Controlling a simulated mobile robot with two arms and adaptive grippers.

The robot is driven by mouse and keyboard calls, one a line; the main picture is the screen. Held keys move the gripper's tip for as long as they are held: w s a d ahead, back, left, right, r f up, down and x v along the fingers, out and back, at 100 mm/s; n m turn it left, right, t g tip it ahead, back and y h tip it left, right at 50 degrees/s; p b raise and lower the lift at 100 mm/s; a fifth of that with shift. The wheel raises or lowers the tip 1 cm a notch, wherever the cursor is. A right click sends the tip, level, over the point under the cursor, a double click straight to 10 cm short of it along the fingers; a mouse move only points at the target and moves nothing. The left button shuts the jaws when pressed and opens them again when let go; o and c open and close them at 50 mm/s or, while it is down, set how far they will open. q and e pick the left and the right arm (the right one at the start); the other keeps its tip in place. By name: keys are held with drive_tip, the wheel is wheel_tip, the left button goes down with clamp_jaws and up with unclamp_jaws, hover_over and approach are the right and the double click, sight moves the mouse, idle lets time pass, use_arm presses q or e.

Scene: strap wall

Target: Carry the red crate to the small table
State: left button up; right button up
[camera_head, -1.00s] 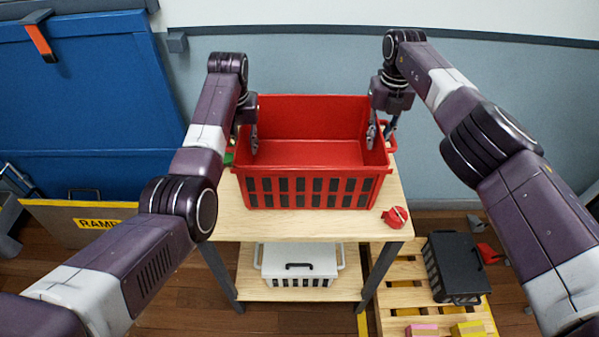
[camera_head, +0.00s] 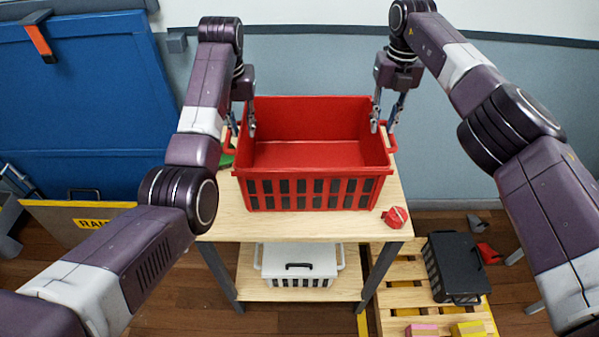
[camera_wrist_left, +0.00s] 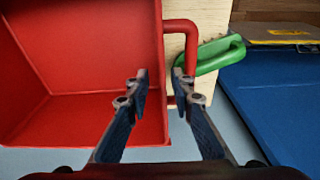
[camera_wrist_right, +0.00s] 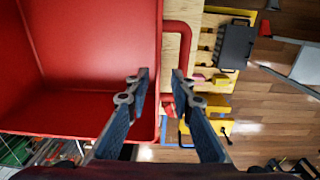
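The red crate (camera_head: 312,172) is an open, empty-looking basket with slotted sides and a handle at each end. It stands upright on a wooden-topped bench (camera_head: 220,222). My left gripper (camera_head: 242,125) is open over the crate's left end. In the left wrist view its fingers (camera_wrist_left: 162,85) are spread over the side rim, beside the left handle (camera_wrist_left: 190,45). My right gripper (camera_head: 383,120) is open over the right end. In the right wrist view its fingers (camera_wrist_right: 163,85) are spread similarly beside the right handle (camera_wrist_right: 186,40). I cannot tell which thing is the small table.
A red strap roll (camera_head: 395,217) lies at the bench's front right; a green item (camera_wrist_left: 215,52) lies beside the crate's left handle. A white crate (camera_head: 298,262) is on the lower shelf. A black crate (camera_head: 455,268) sits on a pallet (camera_head: 398,290) at right. A blue panel (camera_head: 85,90) stands left.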

wheel_tip(320, 180, up, 6)
drive_tip(key=shift+a, duration=0.1)
idle(0.5)
